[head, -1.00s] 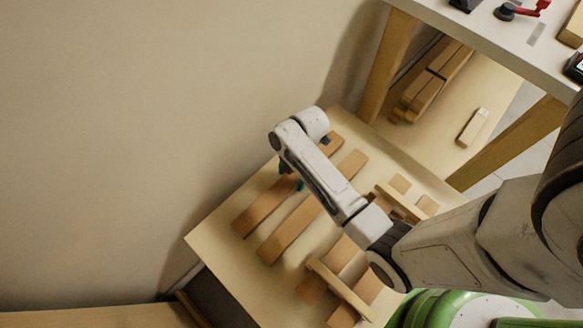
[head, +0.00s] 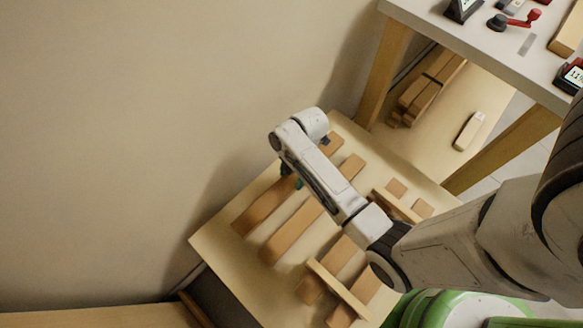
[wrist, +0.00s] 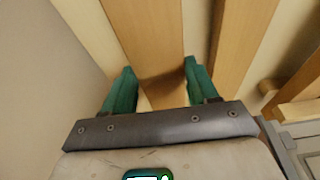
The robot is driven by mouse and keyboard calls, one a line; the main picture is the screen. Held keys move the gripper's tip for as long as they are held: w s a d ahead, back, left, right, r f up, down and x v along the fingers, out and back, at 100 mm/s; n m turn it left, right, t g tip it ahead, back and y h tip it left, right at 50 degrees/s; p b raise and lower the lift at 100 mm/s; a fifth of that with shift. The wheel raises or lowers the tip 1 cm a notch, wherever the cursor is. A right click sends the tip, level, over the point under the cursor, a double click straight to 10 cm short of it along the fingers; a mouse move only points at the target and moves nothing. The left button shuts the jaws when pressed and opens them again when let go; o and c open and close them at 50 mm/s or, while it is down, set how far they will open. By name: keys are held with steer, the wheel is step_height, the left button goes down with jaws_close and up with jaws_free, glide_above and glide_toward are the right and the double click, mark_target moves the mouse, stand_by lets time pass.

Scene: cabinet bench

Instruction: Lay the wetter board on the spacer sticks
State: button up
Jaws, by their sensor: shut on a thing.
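Two long brown boards lie side by side on the left of a low pale table (head: 215,235). My gripper (head: 292,181) is over the leftmost board (head: 258,212), partly hidden behind my arm. In the wrist view, the green fingers (wrist: 153,88) are shut on this board (wrist: 145,35), one along each side. The second board (head: 290,236) lies just to its right, also seen in the wrist view (wrist: 240,40). Two pale spacer sticks, one near (head: 340,289) and one far (head: 398,206), lie across two more boards (head: 345,258) (head: 366,287) on the right.
A white-topped bench (head: 480,55) stands at the upper right. It carries a meter (head: 571,76) that seems to read 11%, another dark meter (head: 463,9) and a red-handled clamp (head: 515,20). Bundled timber (head: 428,85) lies on its lower shelf. A wall closes the left side.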

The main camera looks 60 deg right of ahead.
mark_target(293, 178)
steer(key=shift+r+p, duration=3.25)
steer(key=shift+r, duration=0.25)
